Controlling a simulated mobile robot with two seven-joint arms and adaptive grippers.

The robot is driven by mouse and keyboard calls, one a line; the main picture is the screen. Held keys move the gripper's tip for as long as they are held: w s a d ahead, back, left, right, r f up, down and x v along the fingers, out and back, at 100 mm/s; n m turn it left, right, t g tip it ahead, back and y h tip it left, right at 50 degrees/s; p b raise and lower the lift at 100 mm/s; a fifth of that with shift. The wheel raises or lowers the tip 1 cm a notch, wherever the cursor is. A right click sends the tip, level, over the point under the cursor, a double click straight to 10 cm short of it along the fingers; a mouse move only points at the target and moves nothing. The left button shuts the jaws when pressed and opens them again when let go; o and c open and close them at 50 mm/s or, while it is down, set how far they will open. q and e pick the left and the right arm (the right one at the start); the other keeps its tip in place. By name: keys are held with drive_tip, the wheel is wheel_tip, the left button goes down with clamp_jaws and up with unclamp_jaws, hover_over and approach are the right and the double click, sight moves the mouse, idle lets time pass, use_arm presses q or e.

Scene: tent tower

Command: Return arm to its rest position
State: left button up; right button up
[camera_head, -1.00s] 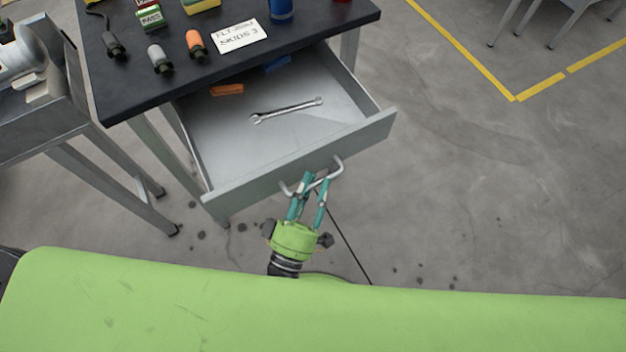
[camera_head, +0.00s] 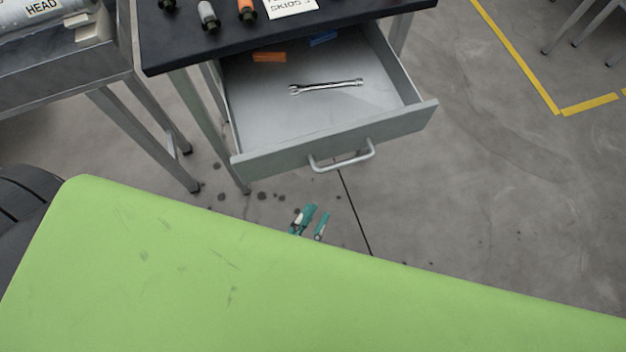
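My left gripper (camera_head: 311,222) shows only by its teal fingertips, past the edge of my green body. The fingertips are apart with nothing between them, and they are clear of the drawer handle (camera_head: 343,158). The rest of that gripper and its arm are hidden behind the green surface. The grey drawer (camera_head: 290,150) stands open under the dark-topped table (camera_head: 330,22). My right gripper is not in view.
A wrench (camera_head: 326,87), an orange block (camera_head: 269,57) and a blue item (camera_head: 323,39) lie in the drawer. A grey metal stand (camera_head: 70,78) is at the left. Bare concrete floor (camera_head: 480,190) lies open to the right.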

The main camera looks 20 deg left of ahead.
use_arm(q)
drive_tip(key=a+f+m+g+y+p, duration=0.15)
drive_tip(key=f+m+g, duration=0.3)
drive_tip(key=f, duration=0.75)
drive_tip(key=a+f+m+g, duration=0.3)
drive_tip(key=f+g, duration=0.3)
drive_tip(key=f, duration=0.5)
drive_tip(key=s+a+f+m+g+y, duration=0.4)
drive_tip(key=s+a+f+g, duration=0.6)
drive_tip(key=s, duration=0.6)
wheel_tip(320, 180, down, 4)
drive_tip(key=shift+a+r+m+p, duration=0.15)
drive_tip(key=shift+a+m+p, duration=0.25)
drive_tip(key=shift+a, duration=0.6)
